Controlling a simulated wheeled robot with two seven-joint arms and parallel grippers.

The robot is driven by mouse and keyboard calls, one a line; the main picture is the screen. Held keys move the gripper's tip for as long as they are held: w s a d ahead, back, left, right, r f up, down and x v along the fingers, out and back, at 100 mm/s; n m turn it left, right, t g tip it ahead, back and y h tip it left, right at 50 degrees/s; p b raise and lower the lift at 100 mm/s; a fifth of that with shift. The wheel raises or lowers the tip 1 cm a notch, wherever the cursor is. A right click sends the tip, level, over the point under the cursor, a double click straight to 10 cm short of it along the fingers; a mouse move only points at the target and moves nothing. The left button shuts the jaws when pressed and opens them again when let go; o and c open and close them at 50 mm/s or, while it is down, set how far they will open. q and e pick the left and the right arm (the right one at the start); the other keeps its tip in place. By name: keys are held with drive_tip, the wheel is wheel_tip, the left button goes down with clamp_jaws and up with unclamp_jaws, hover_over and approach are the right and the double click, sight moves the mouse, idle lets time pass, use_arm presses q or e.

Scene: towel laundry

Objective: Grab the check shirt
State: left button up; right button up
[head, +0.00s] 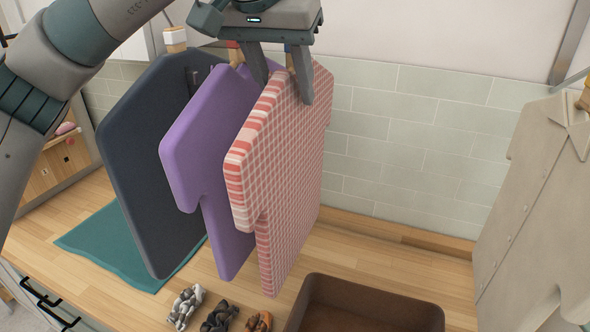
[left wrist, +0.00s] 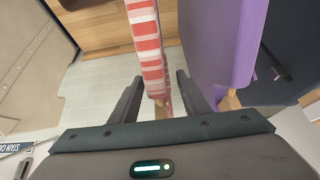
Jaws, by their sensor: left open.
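The check shirt (head: 285,165) is red and white and hangs upright in the head view, at the right end of a row of hanging clothes. My left gripper (head: 285,85) is open at the top of the shirt, with its fingers pointing down. In the left wrist view the shirt's striped edge (left wrist: 149,50) lies between the two open fingers (left wrist: 160,95). I cannot tell whether either finger touches it. My right gripper is in neither view.
A purple shirt (head: 205,150) hangs close left of the check shirt, and a dark garment (head: 140,160) beyond it. A beige shirt (head: 535,200) hangs at the right. Below are a wooden counter (head: 345,250), a teal cloth (head: 110,245), a brown bin (head: 325,280) and several small bundles (head: 218,317).

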sight(295, 140)
use_arm(q)
drive_tip(key=shift+w+d+f+p, duration=0.2)
drive_tip(key=shift+f+p, duration=0.1)
drive_tip(key=shift+p, duration=0.05)
drive_tip(key=shift+p+x, duration=0.55)
drive_tip(key=shift+x, duration=0.45)
drive_tip(key=shift+w+d+f, duration=0.15)
drive_tip(key=shift+w+f, duration=0.15)
drive_tip(key=shift+f, duration=0.3)
drive_tip(key=shift+c, duration=0.3)
clamp_jaws()
